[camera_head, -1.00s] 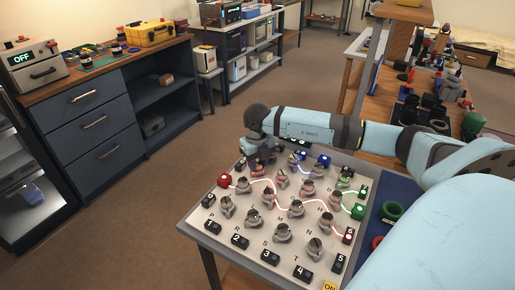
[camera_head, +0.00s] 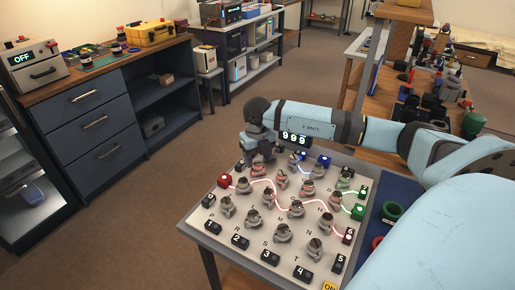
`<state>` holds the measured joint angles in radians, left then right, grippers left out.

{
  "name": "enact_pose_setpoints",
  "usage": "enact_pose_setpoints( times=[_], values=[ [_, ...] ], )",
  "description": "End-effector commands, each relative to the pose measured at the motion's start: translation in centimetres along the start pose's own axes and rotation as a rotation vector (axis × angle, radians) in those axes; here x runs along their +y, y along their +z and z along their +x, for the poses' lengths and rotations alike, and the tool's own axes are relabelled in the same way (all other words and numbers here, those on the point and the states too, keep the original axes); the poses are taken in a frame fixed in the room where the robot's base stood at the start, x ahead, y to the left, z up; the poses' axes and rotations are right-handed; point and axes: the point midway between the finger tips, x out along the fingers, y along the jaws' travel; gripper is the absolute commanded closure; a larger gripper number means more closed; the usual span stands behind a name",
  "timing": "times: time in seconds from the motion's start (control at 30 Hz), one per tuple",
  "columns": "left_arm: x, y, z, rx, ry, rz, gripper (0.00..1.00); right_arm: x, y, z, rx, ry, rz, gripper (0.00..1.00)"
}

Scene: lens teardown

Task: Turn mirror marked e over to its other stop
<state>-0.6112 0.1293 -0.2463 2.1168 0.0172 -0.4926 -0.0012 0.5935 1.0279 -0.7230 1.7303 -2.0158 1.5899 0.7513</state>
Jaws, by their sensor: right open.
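The pale board (camera_head: 221,210) carries rows of small grey turning mirrors, such as one near its front right (camera_head: 314,248). Lettered marks sit beside them, but I cannot make out the letter e, so I cannot tell which mirror bears it. My right gripper (camera_head: 266,157) is open over the back left of the board, near the back-row mirrors. Its fingertips are small and dark here, and it partly hides what lies under it. I cannot tell whether it touches a mirror. My left gripper is not in view.
Numbered black boxes line the front. A digit display (camera_head: 294,138) stands behind. My right forearm spans the back right.

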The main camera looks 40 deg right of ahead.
Motion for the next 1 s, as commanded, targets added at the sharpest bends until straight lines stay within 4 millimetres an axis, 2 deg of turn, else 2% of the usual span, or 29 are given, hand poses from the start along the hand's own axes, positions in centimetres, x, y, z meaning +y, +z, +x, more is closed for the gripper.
enact_pose_setpoints(
  times=[0.03, 0.3, 0.5, 0.7, 1.0],
  values=[
    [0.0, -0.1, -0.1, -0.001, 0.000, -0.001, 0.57, -0.1, 0.1, -1.3, -0.006, 0.000, 0.000, 0.43],
    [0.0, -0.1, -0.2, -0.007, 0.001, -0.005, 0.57, 0.0, 0.1, -7.5, -0.007, 0.001, 0.000, 0.43],
    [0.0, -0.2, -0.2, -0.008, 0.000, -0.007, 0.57, 0.0, 0.1, -10.6, -0.004, 0.000, 0.001, 0.43],
    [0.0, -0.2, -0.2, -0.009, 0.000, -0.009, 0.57, 0.0, 0.0, -11.7, -0.002, 0.000, 0.000, 0.43],
    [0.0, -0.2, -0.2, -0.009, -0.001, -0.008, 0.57, 0.0, 0.0, -11.7, -0.002, 0.000, 0.000, 0.43]
  ],
)
